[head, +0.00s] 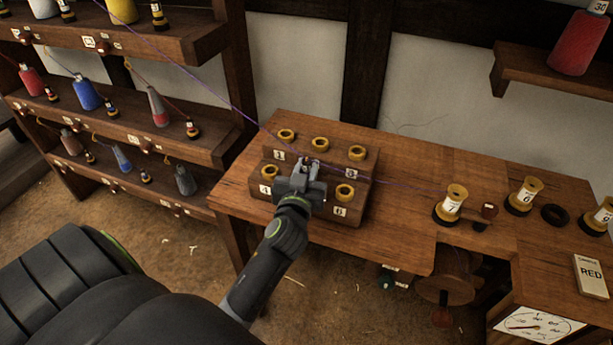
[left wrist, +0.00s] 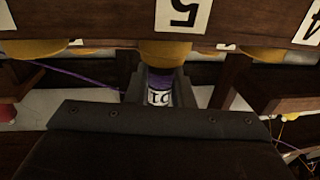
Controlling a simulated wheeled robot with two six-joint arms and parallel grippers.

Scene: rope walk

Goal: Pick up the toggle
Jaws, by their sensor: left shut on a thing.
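My left gripper (head: 309,163) is over the middle of a stepped wooden block (head: 329,213). In the left wrist view, its jaws (left wrist: 159,86) are shut on a small purple-and-white piece (left wrist: 160,97) with dark characters on its label, which I take to be the toggle. A yellow socket (left wrist: 165,52) sits right by the piece; I cannot tell if they touch. In the head view the jaws hide the piece. A purple cord (head: 240,108) runs from the upper left to the gripper and on toward the spool numbered 7 (head: 451,205).
The block has several yellow rings (head: 320,143) with number labels. The block stands on a wooden table (head: 400,237). More spools (head: 523,195), a dark ring (head: 554,214), a RED card (head: 590,278) and a dial (head: 537,326) are at the right. Shelves of cones (head: 87,94) stand left.

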